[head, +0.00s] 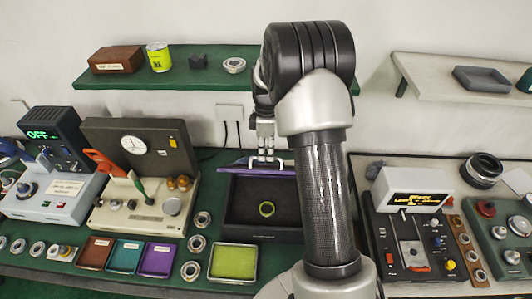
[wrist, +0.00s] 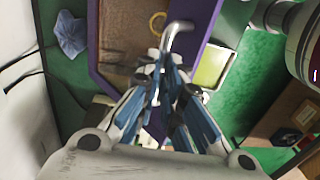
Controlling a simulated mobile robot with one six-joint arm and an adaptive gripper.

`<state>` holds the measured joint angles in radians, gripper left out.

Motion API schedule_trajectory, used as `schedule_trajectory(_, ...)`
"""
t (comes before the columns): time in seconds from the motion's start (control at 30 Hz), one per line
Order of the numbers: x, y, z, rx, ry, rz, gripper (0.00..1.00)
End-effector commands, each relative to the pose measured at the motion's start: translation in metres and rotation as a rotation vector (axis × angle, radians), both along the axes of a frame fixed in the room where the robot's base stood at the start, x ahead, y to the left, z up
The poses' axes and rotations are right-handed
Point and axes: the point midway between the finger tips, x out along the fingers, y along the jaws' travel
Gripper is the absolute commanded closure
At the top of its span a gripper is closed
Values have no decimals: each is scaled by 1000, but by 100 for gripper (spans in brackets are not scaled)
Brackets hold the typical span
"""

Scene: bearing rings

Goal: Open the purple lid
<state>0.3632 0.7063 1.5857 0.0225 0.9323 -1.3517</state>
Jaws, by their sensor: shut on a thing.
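The purple lid (head: 236,166) stands raised at the back edge of a dark box (head: 262,238), seen nearly edge-on in the head view. In the wrist view, my gripper's fingers (wrist: 166,66) close around one end of the bent handle (wrist: 181,30). The purple lid edge (wrist: 205,22) runs beside it. The fingers partly hide the lid, and my arm covers the box's right side.
A green tray (head: 233,278) and several bearing rings lie in front and left of the box. A beige machine (head: 142,205) stands close on the left, and a black control unit (head: 412,275) on the right. A green shelf (head: 190,95) hangs above.

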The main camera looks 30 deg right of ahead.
Motion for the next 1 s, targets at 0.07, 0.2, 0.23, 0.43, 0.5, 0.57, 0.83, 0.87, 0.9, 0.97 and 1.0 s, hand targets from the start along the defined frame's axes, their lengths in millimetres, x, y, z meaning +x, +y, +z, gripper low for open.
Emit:
schedule_trajectory(0.07, 2, -5, -7, -10, -10, -1, 90)
schedule_trajectory(0.2, 2, -5, -7, -10, -9, -1, 81)
schedule_trajectory(0.23, 2, -5, -7, -10, -9, -1, 79)
schedule_trajectory(0.43, 2, -5, -7, -10, -9, -1, 70)
schedule_trajectory(0.5, 2, -5, -7, -10, -9, -1, 70)
schedule_trajectory(0.57, 2, -5, -6, -9, -10, -1, 70)
schedule_trajectory(0.83, 4, -5, 10, -12, -15, -1, 70)
schedule_trajectory(0.87, 4, -5, 15, -10, -15, -1, 70)
schedule_trajectory(0.9, 4, -5, 23, -10, -15, -1, 70)
schedule_trajectory(0.97, 5, -4, 36, -10, -15, -1, 70)
schedule_trajectory(1.0, 5, -4, 46, -10, -15, -1, 70)
